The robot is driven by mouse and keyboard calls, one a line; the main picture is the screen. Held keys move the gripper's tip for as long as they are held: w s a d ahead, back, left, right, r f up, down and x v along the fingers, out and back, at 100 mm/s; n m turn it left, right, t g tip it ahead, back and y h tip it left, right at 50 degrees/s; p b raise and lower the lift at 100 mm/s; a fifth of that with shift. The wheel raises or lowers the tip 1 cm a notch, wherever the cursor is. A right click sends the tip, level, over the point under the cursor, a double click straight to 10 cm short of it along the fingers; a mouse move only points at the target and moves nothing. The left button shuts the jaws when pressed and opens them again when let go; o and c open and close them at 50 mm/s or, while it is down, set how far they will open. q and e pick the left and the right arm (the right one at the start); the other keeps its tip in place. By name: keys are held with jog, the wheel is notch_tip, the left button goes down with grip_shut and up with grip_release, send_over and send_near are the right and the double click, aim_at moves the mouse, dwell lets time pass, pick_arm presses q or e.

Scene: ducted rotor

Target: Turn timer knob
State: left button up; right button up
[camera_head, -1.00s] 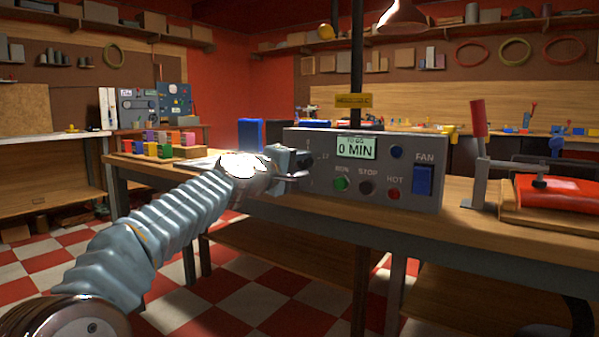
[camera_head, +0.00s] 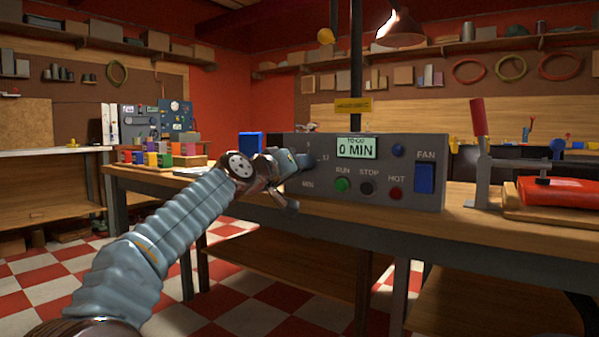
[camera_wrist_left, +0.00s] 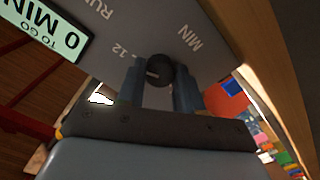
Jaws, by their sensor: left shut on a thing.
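The grey control box (camera_head: 325,193) stands on the workbench, and its display (camera_head: 357,149) reads 0 MIN. In the left wrist view the black timer knob (camera_wrist_left: 160,69) lies between my left fingers, with 12 and MIN printed on the panel around it. My left gripper (camera_head: 304,161) is shut on the knob, with its fingers on either side; it also shows in the left wrist view (camera_wrist_left: 161,86). In the head view the gripper hides most of the knob. My right gripper is not in view.
RUN (camera_head: 343,185), STOP (camera_head: 367,188) and HOT (camera_head: 394,193) stand right of the knob, with the blue FAN switch (camera_head: 424,178) beyond. A red-handled clamp (camera_head: 480,150) stands right of the box. Colored blocks (camera_head: 163,158) sit at the left.

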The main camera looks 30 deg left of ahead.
pick_arm(q)
jog(key=shift+f+m, duration=0.2)
jog(key=shift+m, duration=0.2)
jog(key=o, duration=1)
jog(key=shift+o, duration=0.2)
jog(key=shift+r, duration=0.1)
jog(key=s+a+b, duration=0.1)
jog(key=s+b, duration=0.1)
jog(key=s, duration=1.1)
jog(key=shift+s, duration=0.4)
